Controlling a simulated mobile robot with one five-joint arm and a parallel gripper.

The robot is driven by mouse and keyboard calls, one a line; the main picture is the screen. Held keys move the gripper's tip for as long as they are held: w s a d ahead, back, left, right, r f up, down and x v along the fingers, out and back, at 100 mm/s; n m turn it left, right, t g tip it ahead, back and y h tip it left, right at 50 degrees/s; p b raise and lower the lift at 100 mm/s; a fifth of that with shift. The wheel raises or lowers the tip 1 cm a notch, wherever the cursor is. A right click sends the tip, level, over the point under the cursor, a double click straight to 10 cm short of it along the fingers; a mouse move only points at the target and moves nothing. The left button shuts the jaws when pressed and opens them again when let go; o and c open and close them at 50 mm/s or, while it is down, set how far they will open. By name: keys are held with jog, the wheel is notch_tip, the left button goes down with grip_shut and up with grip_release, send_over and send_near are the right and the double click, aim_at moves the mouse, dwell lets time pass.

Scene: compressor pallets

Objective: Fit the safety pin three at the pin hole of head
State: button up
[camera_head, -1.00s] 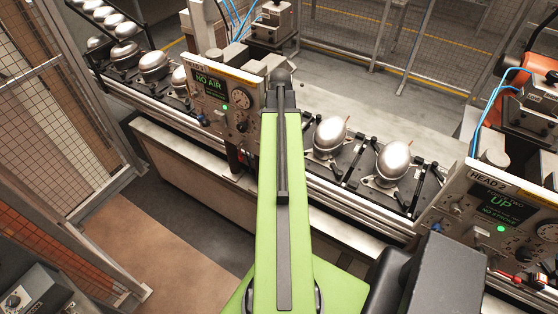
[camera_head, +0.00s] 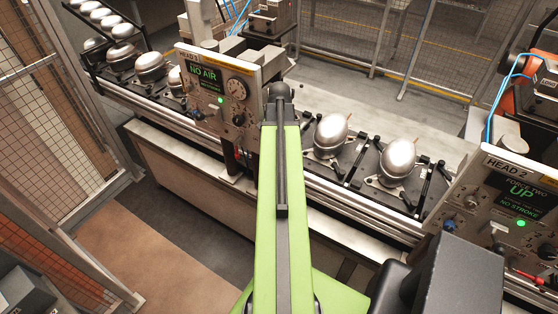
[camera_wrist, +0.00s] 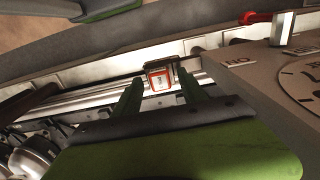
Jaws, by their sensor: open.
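My gripper (camera_wrist: 158,92) is in the wrist view, its two dark green fingers apart. A small red-and-white block (camera_wrist: 159,79) shows between and beyond the fingertips; I cannot tell whether it is touched or what it is. A red-handled part (camera_wrist: 256,17) sits at the upper right of the wrist view, by a grey panel with a dial (camera_wrist: 305,80). In the head view my gripper is hidden beyond my green arm. I cannot make out safety pin three or a pin hole.
Two silver compressor domes (camera_head: 331,136) and (camera_head: 398,159) sit on fixtures between the heads. More domes (camera_head: 121,54) stand on the line at upper left. Mesh fencing (camera_head: 60,90) stands at left and behind. The floor (camera_head: 165,240) at lower left is clear.

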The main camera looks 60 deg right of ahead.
dwell(0.8)
grip_shut()
dwell(1.1)
jog(key=shift+r, duration=0.15)
jog(key=shift+r+p, duration=2.85)
jog(key=shift+p, duration=0.15)
notch_tip(320, 180, up, 6)
jog(key=p, duration=0.6)
jog(key=shift+f, duration=0.1)
